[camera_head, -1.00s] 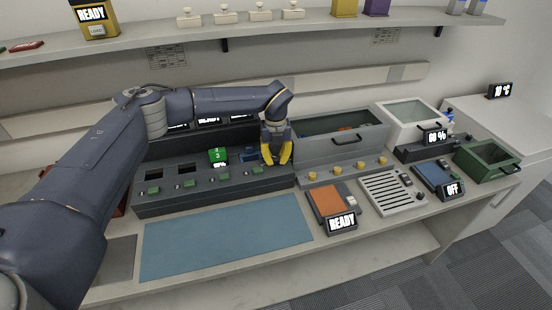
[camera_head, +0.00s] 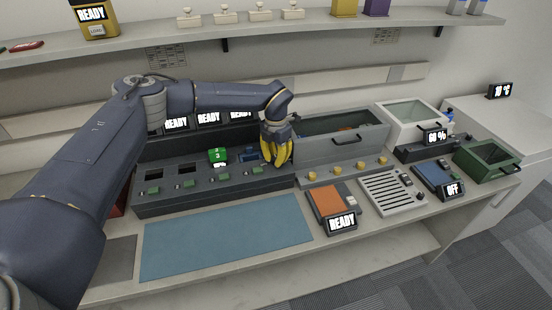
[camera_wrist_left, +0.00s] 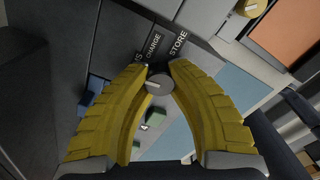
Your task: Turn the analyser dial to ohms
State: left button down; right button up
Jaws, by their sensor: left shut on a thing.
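The analyser (camera_head: 210,195) is the long dark grey unit on the bench. Its dial (camera_wrist_left: 158,84) is a small grey round knob in the left wrist view, with a pale mark on its face. Labels STORE and CHARGE show beside it, and a third label ending in S is mostly hidden by a finger. My left gripper (camera_head: 279,164), with yellow fingers, points down at the right end of the analyser and is shut on the dial. The gripper hides the dial in the head view. My right gripper is not in view.
A green pack (camera_head: 217,156) and a blue pack (camera_head: 247,154) sit in analyser bays. A grey bin (camera_head: 313,148) stands close to the right of my gripper. A blue mat (camera_head: 225,237) lies clear in front. An orange-topped READY device (camera_head: 328,202) is to the right.

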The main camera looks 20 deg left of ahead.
aim_at(276, 158)
pick_arm(q)
jog(key=shift+f+m, duration=0.1)
jog(key=shift+m, duration=0.5)
jog(key=shift+s, duration=0.1)
jog(key=c, duration=1.1)
grip_release()
jog(key=shift+o, duration=0.2)
notch_tip(276, 158, up, 12)
